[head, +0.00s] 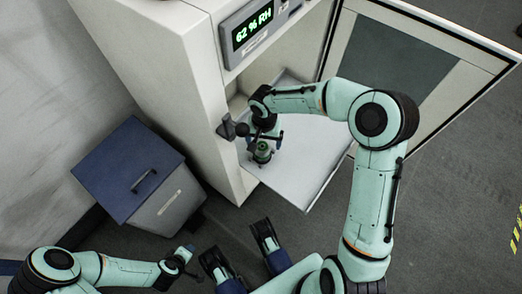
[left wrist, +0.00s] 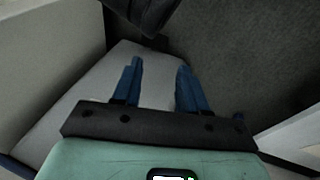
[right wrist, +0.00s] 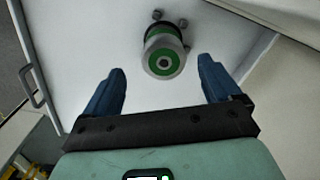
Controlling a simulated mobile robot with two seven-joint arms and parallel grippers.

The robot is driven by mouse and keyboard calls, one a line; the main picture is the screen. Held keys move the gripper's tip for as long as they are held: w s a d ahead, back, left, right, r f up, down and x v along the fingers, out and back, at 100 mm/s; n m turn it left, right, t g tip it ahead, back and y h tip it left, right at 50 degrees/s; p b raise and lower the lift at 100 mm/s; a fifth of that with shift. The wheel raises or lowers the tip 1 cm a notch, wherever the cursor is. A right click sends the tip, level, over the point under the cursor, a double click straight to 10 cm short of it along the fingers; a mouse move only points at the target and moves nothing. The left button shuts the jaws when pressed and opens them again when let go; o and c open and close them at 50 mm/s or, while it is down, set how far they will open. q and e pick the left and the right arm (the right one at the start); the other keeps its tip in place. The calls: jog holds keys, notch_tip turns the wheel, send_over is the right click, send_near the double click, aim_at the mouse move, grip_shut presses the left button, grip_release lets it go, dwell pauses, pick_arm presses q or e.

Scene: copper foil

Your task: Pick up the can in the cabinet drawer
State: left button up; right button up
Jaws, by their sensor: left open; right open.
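The can (head: 262,152) is green with grey ends and stands in the pulled-out drawer (head: 305,180) of the cabinet. In the right wrist view the can (right wrist: 164,52) shows its round end, just ahead of and between the fingertips. My right gripper (right wrist: 160,80) is open and empty, and does not touch the can there. In the head view the right arm reaches over the drawer and its wrist partly hides the can. My left gripper (left wrist: 157,75) is open and empty. In the head view the left arm hangs low at the bottom left, away from the drawer.
The cabinet (head: 160,70) has a humidity display (head: 253,32) above the drawer, and its glass door (head: 415,60) stands open at the right. A grey bin with a blue lid (head: 125,168) stands left of the cabinet. Small knobs (right wrist: 183,23) show beside the can.

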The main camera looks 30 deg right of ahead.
aim_at(262, 146)
notch_tip(262, 146, down, 2)
jog(key=shift+f, duration=0.25)
jog(key=f+b, duration=0.1)
jog(key=f, duration=0.1)
jog(key=f+b, duration=0.1)
jog(key=f, duration=0.2)
jog(key=shift+w+a, duration=0.1)
jog(key=shift+w, duration=0.1)
pick_arm(q)
jog(key=s+f+g, duration=0.1)
jog(key=s+f, duration=0.3)
jog(key=shift+a+f+g, duration=0.2)
jog(key=shift+a+g, duration=0.1)
jog(key=shift+a, duration=0.15)
jog(key=shift+s, duration=0.1)
pick_arm(e)
jog(key=shift+c, duration=0.4)
